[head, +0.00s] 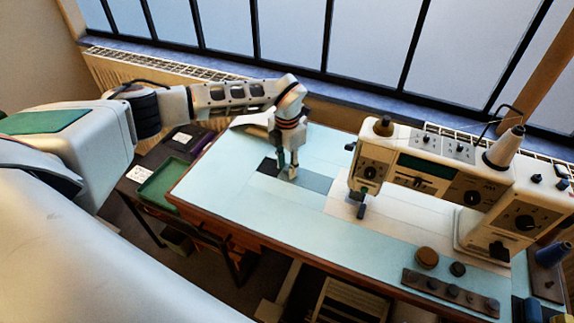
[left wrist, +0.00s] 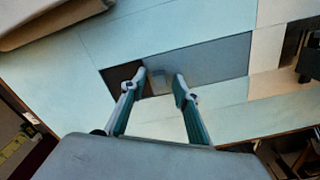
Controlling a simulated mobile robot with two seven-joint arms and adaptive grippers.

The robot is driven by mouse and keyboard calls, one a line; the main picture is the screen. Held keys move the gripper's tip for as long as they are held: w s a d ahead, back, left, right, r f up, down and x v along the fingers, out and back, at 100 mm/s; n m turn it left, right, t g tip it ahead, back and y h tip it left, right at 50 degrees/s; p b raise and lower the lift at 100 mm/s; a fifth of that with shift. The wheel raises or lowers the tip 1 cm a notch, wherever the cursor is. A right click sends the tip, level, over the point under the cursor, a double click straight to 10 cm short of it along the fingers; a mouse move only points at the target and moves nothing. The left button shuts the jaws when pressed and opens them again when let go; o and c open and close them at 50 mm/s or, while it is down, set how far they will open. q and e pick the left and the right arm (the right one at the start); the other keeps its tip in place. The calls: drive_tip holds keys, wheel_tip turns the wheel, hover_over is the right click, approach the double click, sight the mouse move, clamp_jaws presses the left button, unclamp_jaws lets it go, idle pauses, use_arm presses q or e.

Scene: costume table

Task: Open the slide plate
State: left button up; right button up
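The slide plate (head: 315,182) is a grey rectangular panel set in the pale blue table top, left of the sewing machine. A dark patch (head: 268,165), which looks like an uncovered gap, lies at its left end. My left gripper (head: 288,171) points down over the left part of the plate. In the left wrist view the plate (left wrist: 215,63) runs off to the right, and the dark patch (left wrist: 120,76) is by the left finger. The fingers (left wrist: 159,82) are apart, with a small lighter mark on the plate between them. I cannot tell whether they touch the plate. My right gripper is not in view.
The white sewing machine (head: 425,170) stands on the right of the table. Brown and black round pieces (head: 427,258) and a metal strip (head: 450,293) lie at the front right. A green tray (head: 163,186) is left of the table. The table's front left is clear.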

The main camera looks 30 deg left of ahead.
sight(267, 167)
use_arm(q)
clamp_jaws()
drive_tip(key=a+p, duration=0.1)
drive_tip(key=a, duration=0.6)
drive_tip(key=shift+s+r+p, duration=0.1)
drive_tip(key=shift+p, duration=0.25)
unclamp_jaws()
wheel_tip(267, 167, up, 12)
